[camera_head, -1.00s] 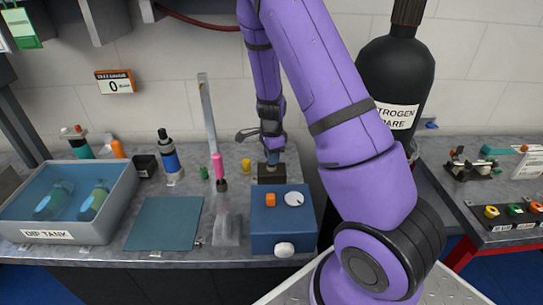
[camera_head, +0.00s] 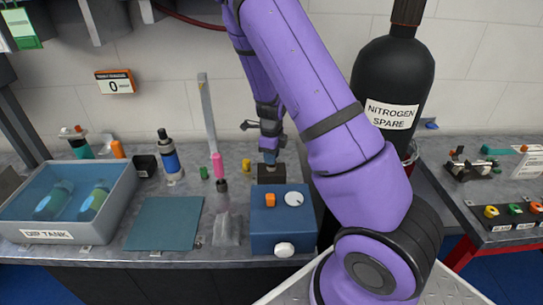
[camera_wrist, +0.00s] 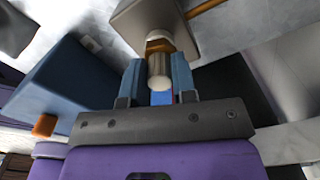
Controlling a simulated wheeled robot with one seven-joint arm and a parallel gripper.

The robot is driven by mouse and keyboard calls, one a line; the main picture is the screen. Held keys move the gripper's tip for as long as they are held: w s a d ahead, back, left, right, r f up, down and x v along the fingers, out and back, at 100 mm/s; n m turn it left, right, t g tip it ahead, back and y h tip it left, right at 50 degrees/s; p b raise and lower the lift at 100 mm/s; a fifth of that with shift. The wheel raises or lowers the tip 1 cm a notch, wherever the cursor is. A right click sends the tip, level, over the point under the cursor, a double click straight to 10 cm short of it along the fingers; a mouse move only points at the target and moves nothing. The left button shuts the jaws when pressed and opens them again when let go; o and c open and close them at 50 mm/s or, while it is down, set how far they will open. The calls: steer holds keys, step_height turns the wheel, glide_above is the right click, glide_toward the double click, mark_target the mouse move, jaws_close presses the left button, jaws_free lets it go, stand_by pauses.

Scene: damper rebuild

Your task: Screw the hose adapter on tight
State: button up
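My gripper (camera_head: 269,157) points down over a dark block (camera_head: 271,174) behind the blue box on the bench. In the wrist view, the two blue fingers of my gripper (camera_wrist: 159,78) are on either side of a pale cylinder (camera_wrist: 160,68), which I take as the hose adapter. The fingers appear to touch its sides, so my gripper looks shut on it. A brass-coloured collar (camera_wrist: 158,46) shows at its far end, against the brown-grey block (camera_wrist: 150,22). The threads are hidden, so I cannot tell how tight it sits.
The blue box (camera_head: 283,222) with an orange button and a white dial stands just in front. To the left are a pink-handled tool (camera_head: 218,166), a teal mat (camera_head: 164,223) and the dip tank (camera_head: 66,232). A black nitrogen cylinder (camera_head: 393,75) stands at right.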

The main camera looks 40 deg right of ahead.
steer(key=o, duration=0.4)
steer(key=shift+r, duration=0.1)
step_height(320, 180, up, 11)
steer(key=shift+f, duration=0.15)
stand_by(0.5)
